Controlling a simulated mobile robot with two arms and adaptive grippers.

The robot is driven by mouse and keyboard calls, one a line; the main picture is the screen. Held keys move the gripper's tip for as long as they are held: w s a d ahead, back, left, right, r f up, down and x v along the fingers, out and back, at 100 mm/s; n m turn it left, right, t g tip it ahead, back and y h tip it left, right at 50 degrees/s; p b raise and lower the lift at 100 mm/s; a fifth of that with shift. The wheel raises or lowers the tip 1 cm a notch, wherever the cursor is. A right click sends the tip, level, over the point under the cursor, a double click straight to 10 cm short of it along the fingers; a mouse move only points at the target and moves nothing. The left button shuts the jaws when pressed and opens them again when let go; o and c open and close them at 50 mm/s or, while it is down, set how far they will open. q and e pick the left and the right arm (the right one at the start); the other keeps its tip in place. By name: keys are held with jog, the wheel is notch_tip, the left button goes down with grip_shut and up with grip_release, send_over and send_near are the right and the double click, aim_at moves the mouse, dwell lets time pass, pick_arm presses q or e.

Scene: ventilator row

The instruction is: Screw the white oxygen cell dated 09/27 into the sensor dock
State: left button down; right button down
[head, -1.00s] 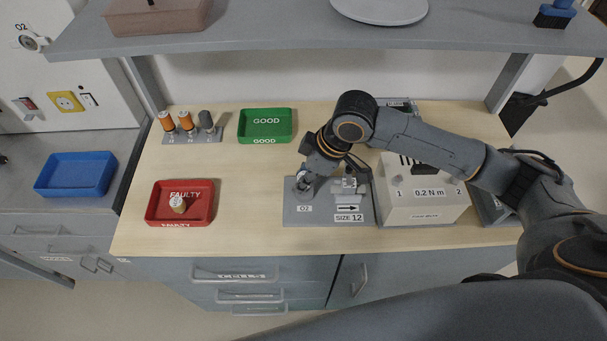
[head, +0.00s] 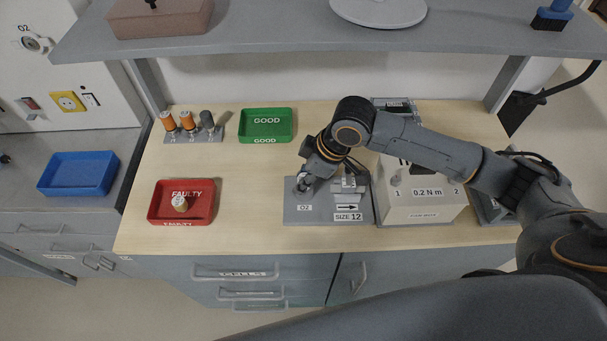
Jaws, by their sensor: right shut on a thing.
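The plate also bears an arrow and a SIZE 12 label. A cell with a pale top (head: 180,202) stands in the red FAULTY tray (head: 206,215). My left gripper is not recognisable in view.
A rack (head: 205,139) at the back left holds two orange cells and a dark one. The green GOOD tray (head: 266,139) is empty. A beige 0.2 N m box (head: 424,205) stands right of the dock. A shelf (head: 300,38) overhangs the back.

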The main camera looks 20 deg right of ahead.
jog(key=shift+f+p, duration=0.35)
dwell(0.6)
jog(key=c, duration=1.2)
grip_release()
jog(key=shift+o, duration=0.2)
jog(key=shift+d+p, duration=0.1)
jog(key=shift+p, duration=0.45)
jog(key=shift+c, duration=0.5)
